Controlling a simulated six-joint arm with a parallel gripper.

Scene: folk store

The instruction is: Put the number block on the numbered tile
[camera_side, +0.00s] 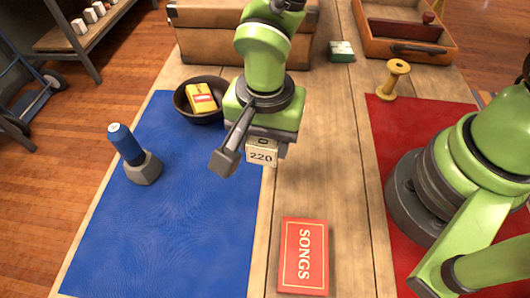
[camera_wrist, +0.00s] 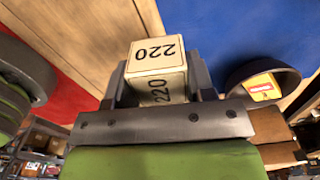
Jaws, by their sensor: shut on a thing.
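I do not make out a numbered tile in either view; parts of the table behind my arm and gripper are hidden.
A dark bowl (camera_side: 182,99) with a yellow packet is close behind-left. A blue-handled tool (camera_side: 137,155) stands on the blue mat (camera_side: 175,235). A red SONGS book (camera_side: 304,257) lies in front. A wooden spool (camera_side: 393,78) and green-white box (camera_side: 341,51) are behind-right.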

